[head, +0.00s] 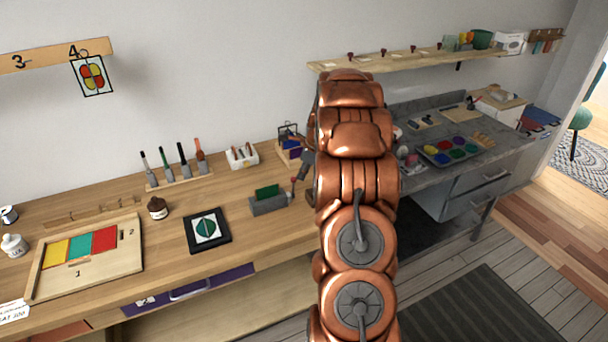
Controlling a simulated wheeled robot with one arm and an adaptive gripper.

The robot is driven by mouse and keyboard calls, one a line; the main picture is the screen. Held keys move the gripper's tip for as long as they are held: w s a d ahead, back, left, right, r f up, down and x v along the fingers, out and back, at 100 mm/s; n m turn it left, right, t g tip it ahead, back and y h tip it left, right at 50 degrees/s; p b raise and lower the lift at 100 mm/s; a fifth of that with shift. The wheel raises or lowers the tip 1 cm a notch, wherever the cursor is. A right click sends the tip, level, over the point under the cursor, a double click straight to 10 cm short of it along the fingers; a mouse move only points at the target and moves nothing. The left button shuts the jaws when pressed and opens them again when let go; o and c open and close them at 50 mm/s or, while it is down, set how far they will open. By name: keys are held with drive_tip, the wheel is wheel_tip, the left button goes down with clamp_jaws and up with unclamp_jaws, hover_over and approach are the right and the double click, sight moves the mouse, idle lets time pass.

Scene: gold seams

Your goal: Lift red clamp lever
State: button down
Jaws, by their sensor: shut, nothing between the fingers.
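A grey clamp block (270,204) stands on the wooden bench and holds an upright green piece (267,192). A small reddish part (293,181) shows at the clamp's right end and looks like the red lever; it is too small to tell its angle. My copper arm reaches over the bench and hides most of my gripper. A dark grey part of my gripper (303,165) seems to show at the arm's left edge, shut and empty, close above the lever. I cannot tell whether they touch.
A tool rack (180,181) and white holder (242,156) stand behind. A grey counter with a paint tray (447,151) is at right.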

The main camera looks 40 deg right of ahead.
drive_tip(key=shift+w, duration=0.15)
idle(0.5)
drive_tip(key=shift+r, duration=0.1)
drive_tip(key=s+d+r, duration=0.1)
drive_tip(key=d+r, duration=0.1)
drive_tip(key=r, duration=0.4)
drive_tip(key=s+d+r+b, duration=0.1)
drive_tip(key=d+r, duration=0.1)
drive_tip(key=r, duration=0.3)
drive_tip(key=shift+s+d+r, duration=0.25)
drive_tip(key=shift+r, duration=0.1)
idle(0.5)
